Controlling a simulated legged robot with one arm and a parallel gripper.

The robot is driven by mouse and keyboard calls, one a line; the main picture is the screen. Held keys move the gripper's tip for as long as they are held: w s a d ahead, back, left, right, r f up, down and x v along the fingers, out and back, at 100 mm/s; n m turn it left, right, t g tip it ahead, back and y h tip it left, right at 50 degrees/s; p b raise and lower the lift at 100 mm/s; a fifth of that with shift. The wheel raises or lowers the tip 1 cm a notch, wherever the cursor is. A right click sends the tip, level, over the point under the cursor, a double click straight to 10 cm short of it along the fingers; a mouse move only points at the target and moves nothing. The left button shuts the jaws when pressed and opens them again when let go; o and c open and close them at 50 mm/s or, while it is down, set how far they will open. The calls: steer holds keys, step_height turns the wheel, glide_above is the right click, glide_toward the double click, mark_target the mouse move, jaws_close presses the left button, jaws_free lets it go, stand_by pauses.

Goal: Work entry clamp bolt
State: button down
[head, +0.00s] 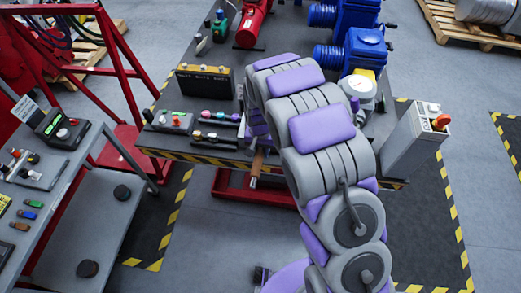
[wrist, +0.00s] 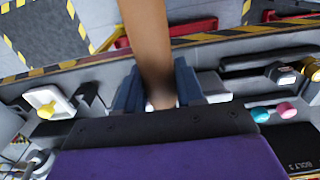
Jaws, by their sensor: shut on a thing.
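My gripper (wrist: 158,95) is shut on a brown handle (wrist: 146,40) in the wrist view, with a dark blue finger on each side of it. The handle's tip also shows in the head view (head: 256,164), sticking out past the striped bench edge. My gripper is mostly hidden behind my grey and purple arm in the head view. A dark block marked "BOLT" (wrist: 292,158) is at the lower right of the wrist view. I cannot tell which part is the entry clamp bolt, or whether the handle touches it.
The workbench (head: 200,155) carries small boxes with knobs, a black and yellow block (head: 205,80), blue actuators (head: 365,50) and a red cylinder (head: 254,22). A grey box with an orange knob (head: 415,140) is at right. A side cart (head: 85,165) stands left; floor is open in front.

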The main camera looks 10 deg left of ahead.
steer(key=shift+w+a+r, duration=0.1)
steer(key=shift+a+r, duration=0.2)
steer(key=shift+r, duration=0.55)
steer(key=shift+d+r+p, duration=0.25)
steer(key=shift+r+p, duration=0.1)
steer(key=shift+r, duration=0.35)
steer(key=shift+a+r, duration=0.1)
steer(key=shift+r, duration=0.75)
steer(key=w+d+r+b, duration=0.1)
steer(key=d+r+b, duration=0.1)
steer(key=d, duration=0.8)
steer(key=d+r+b, duration=0.2)
steer(key=d+b, duration=0.1)
steer(key=d, duration=0.8)
steer(key=shift+w+n, duration=0.3)
steer(key=shift+w, duration=0.05)
steer(key=shift+d, duration=0.1)
